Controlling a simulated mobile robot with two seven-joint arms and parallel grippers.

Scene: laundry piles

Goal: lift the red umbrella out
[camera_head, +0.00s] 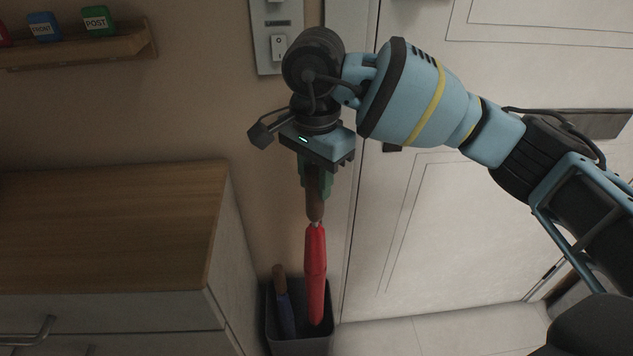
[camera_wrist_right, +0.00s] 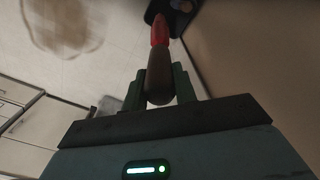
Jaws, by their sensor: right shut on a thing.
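The red umbrella (camera_head: 315,270) hangs upright below my right gripper (camera_head: 315,178) in the head view, with a brown handle at its top. My right gripper is shut on that handle. The umbrella's lower end is inside the dark grey bin (camera_head: 300,347) on the floor, or in front of its back wall; I cannot tell how deep it goes. In the right wrist view, the handle (camera_wrist_right: 159,78) sits between the green fingers (camera_wrist_right: 160,88), with the red canopy (camera_wrist_right: 160,30) beyond. My left gripper is not in view.
A blue umbrella (camera_head: 285,312) with a brown handle leans in the same bin, left of the red one. A wooden-topped cabinet (camera_head: 110,225) stands close on the left. A white door (camera_head: 450,220) is on the right. A wall shelf (camera_head: 80,45) holds small boxes.

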